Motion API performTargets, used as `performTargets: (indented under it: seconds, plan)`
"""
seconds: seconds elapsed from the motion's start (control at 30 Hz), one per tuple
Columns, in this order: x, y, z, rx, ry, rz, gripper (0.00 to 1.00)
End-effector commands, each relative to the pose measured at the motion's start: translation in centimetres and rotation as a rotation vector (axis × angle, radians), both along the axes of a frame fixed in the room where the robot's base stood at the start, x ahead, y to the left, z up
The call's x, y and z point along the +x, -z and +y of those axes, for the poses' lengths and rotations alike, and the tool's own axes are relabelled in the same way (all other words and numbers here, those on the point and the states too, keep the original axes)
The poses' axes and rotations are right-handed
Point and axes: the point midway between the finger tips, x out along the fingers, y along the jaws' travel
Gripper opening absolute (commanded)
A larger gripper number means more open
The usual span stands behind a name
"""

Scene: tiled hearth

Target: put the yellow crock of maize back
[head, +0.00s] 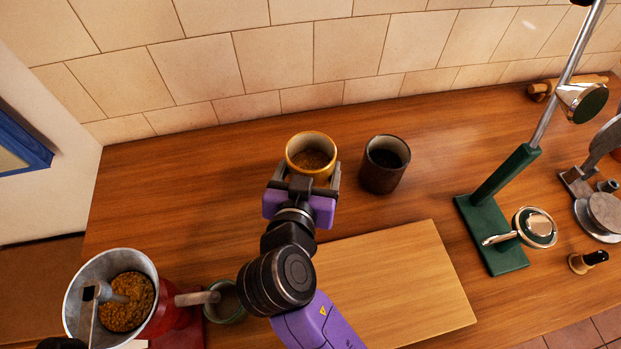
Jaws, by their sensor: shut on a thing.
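The yellow crock (311,147) is near the back of the wooden counter, in the middle left of the head view. Its round mouth faces up and brownish contents show inside. My gripper (308,177) reaches it from the front, with a finger at each side, and is shut on it. The crock looks upright. Its lower front is hidden by my gripper, and I cannot tell whether its base touches the counter.
A dark brown crock (384,164) stands close to the right. A wooden board (400,280) lies in front. A grinder hopper (110,290) with yellow grain and a green mortar (226,303) are front left. A green-based lever stand (495,225) is right. The tiled wall (280,60) is behind.

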Motion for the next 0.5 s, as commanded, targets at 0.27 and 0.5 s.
performTargets:
  seconds: [0.27,0.5]
  plan:
    - [0.0,2.6,0.0,-0.003,-0.001,-0.001,0.07]
    - [0.0,4.6,0.0,0.001,-0.001,-0.004,0.07]
